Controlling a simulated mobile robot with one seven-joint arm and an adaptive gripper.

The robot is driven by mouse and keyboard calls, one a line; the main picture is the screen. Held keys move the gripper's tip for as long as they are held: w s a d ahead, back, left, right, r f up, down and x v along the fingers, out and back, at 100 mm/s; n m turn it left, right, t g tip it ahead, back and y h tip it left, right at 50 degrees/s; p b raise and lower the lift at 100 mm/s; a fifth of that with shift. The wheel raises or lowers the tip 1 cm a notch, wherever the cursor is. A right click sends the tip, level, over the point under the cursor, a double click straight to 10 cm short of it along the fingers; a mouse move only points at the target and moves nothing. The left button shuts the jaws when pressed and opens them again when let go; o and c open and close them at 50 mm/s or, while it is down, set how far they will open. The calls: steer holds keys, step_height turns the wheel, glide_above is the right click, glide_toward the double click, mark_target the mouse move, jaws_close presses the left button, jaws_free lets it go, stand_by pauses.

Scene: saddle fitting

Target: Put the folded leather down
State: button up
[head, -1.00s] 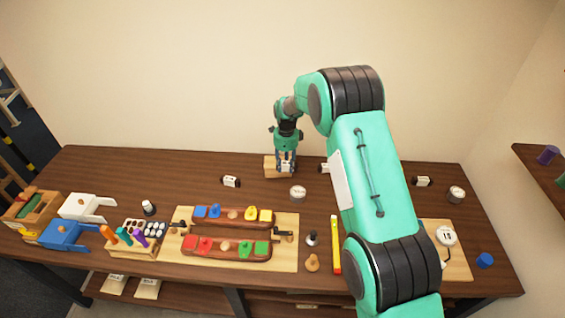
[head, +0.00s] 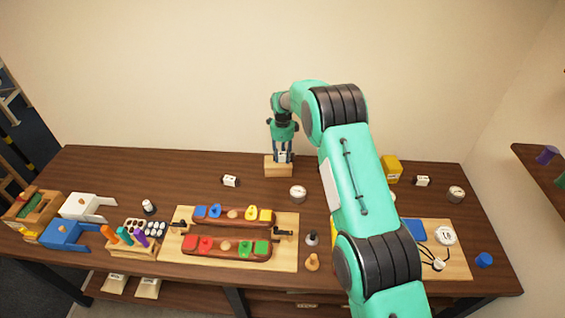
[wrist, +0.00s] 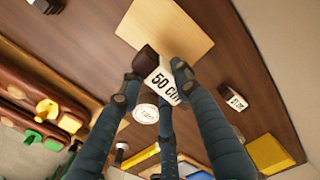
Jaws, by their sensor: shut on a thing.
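The folded leather (wrist: 147,60) is a small dark brown piece with a white label reading roughly "50 cm". My gripper (wrist: 153,84) is shut on it, with fingers on either side in the wrist view. In the head view my gripper (head: 283,157) hangs near the back of the table, and the white label shows between its fingers.
Similar small labelled pieces stand at the left (head: 230,181) and right (head: 422,181). A round white tin (head: 297,193) stands in front of the wooden block. A board (head: 290,262) with padded brown strips lies front left. A yellow box (head: 391,168) stands back right.

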mark_target(282, 161)
steer(key=shift+f, duration=0.1)
steer(key=shift+f, duration=1.65)
steer(key=shift+f, duration=0.15)
steer(key=o, duration=1.2)
steer(key=shift+o, duration=0.2)
step_height(282, 161, up, 12)
steer(key=shift+r, duration=0.1)
